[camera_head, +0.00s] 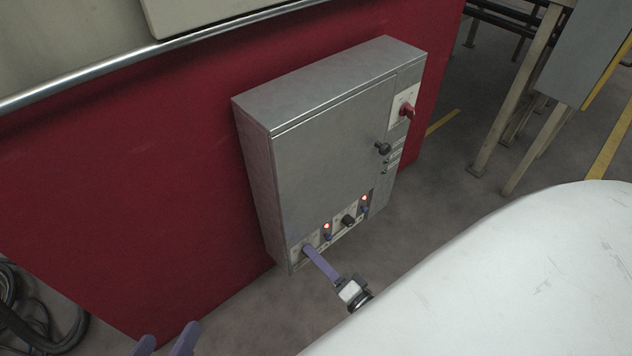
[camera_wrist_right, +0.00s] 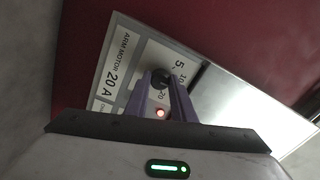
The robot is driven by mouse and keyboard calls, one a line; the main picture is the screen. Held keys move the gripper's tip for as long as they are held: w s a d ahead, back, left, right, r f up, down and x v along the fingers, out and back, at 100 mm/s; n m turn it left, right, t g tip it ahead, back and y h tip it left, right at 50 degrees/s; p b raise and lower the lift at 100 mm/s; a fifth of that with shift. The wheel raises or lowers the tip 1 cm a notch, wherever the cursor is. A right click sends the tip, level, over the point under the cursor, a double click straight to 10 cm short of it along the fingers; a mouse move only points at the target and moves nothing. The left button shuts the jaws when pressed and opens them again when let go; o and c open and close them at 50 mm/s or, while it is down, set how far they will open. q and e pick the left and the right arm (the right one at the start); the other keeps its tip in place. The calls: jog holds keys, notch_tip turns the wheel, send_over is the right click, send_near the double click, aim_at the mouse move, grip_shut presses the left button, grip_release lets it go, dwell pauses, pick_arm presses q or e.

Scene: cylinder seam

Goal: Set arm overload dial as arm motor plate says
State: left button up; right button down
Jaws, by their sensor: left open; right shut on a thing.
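The grey cabinet (camera_head: 330,140) on the red wall carries a row of dials and red lamps along its lower edge. My right gripper (camera_head: 307,249) reaches the lower left dial and hides it in the head view. In the right wrist view its purple fingers (camera_wrist_right: 163,88) are shut on the black arm overload dial (camera_wrist_right: 161,76). The arm motor plate (camera_wrist_right: 114,72) beside it reads "ARM MOTOR 20 A". The dial scale shows 5 and 10; other marks and the pointer are unclear. My left gripper (camera_head: 168,338) is open and empty at the bottom left.
A second black dial (camera_head: 348,220) sits to the right on the cabinet. A red switch (camera_head: 407,110) and a black handle (camera_head: 383,148) stick out higher up. A large white surface (camera_head: 510,280) fills the lower right. Dark hoses (camera_head: 40,325) lie at the lower left.

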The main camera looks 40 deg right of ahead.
jog(key=m, duration=1.2)
jog(key=shift+w+m, duration=0.1)
jog(key=shift+m, duration=0.2)
dwell(0.4)
jog(key=c, duration=1.5)
grip_release()
